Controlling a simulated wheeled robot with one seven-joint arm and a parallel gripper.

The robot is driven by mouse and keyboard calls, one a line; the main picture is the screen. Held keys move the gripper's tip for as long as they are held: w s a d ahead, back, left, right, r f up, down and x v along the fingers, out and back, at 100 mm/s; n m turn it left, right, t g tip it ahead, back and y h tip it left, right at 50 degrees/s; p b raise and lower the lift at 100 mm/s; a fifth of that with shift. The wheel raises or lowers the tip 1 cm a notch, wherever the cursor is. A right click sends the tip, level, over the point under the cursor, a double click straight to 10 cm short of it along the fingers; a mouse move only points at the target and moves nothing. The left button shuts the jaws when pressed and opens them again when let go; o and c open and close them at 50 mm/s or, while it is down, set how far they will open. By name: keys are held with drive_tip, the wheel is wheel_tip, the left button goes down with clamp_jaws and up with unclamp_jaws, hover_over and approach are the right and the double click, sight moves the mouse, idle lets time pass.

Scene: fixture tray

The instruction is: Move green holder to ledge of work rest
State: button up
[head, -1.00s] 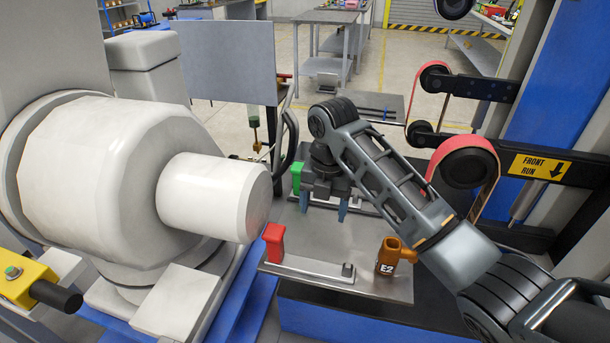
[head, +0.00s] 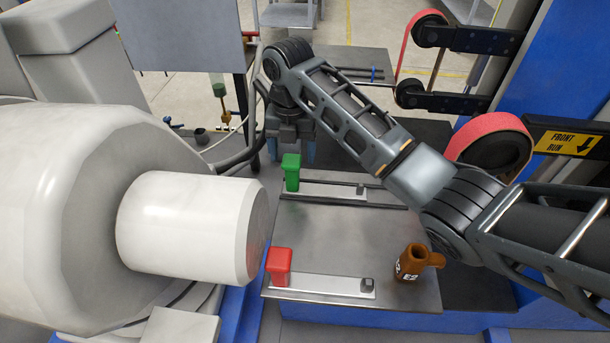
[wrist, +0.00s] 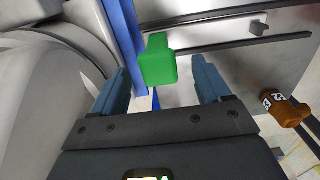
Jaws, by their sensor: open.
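The green holder (head: 291,172) stands upright at the left end of a thin pale strip on the metal tray (head: 330,232). My gripper (head: 291,150) is open and empty, just beyond the green holder in the head view. In the wrist view the green holder (wrist: 158,62) appears ahead of the gap between my two blue fingers (wrist: 162,82), with no finger visibly touching it. A grey plate with dark bars (head: 350,58) lies farther back; I cannot tell whether it is the work rest or where its ledge is.
A red holder (head: 279,266) stands on the tray's near strip. A brown E2 cup (head: 412,262) is at the tray's right; it also shows in the wrist view (wrist: 284,108). A big white cylinder (head: 190,227) crowds the left. Red belt rollers (head: 492,145) stand right. The tray's middle is clear.

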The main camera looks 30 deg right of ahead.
drive_tip(key=f, duration=0.4)
drive_tip(key=f+p, duration=0.1)
drive_tip(key=f, duration=0.1)
drive_tip(key=shift+w, duration=0.25)
drive_tip(key=shift+r, duration=0.1)
drive_tip(key=c, duration=1.3)
